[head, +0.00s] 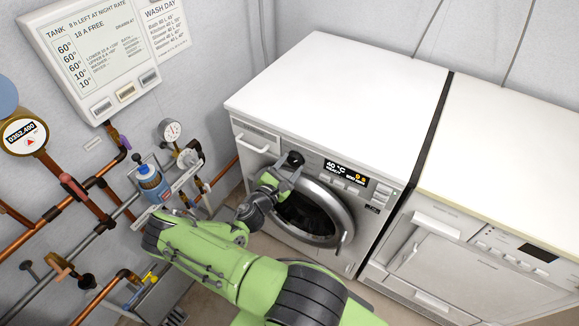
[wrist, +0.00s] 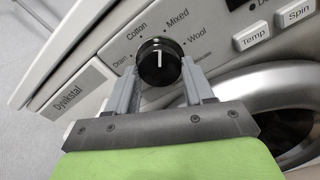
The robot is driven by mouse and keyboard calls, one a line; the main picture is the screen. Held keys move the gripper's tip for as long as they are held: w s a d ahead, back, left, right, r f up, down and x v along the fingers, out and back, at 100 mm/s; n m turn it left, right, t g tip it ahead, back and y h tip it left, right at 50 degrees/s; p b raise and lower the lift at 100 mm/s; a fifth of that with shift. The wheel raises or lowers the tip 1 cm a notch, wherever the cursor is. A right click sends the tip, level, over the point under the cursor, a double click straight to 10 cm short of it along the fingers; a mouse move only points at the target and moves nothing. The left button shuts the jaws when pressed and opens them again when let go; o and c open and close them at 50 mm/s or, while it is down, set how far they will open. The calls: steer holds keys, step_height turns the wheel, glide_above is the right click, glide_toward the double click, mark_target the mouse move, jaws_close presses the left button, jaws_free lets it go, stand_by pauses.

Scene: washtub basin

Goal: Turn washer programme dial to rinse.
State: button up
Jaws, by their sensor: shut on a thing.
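The washer programme dial (wrist: 158,52) is a round black knob with a white pointer line. The line points up in the wrist view, between the Cotton and Mixed labels. Drain and Wool labels also show; no rinse label can be read, and the area below the dial is hidden by my gripper. My gripper (wrist: 160,75) has its two grey fingers on either side of the dial and is shut on it. In the head view the dial (head: 296,158) sits on the front panel of the white washer (head: 335,95), with my gripper (head: 287,170) at it.
The washer's lit display (head: 346,174) is right of the dial and its round door (head: 310,213) below. A second white appliance (head: 480,245) stands to the right. Copper pipes, gauges and a blue bottle (head: 151,182) crowd the left wall near my arm.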

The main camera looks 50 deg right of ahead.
steer(key=m, duration=0.5)
steer(key=shift+m, duration=0.3)
steer(key=m, duration=0.4)
steer(key=m+b, duration=0.1)
steer(key=m, duration=0.4)
steer(key=m+b, duration=0.1)
steer(key=m, duration=0.3)
steer(key=shift+m, duration=0.3)
steer(key=m+b, duration=0.1)
steer(key=m, duration=0.4)
steer(key=shift+b, duration=0.4)
steer(key=m+b, duration=0.3)
steer(key=m, duration=0.2)
steer(key=m+b, duration=0.3)
steer(key=m, duration=0.1)
steer(key=shift+s, duration=0.1)
steer(key=shift+r+m, duration=0.1)
steer(key=shift+m, duration=2)
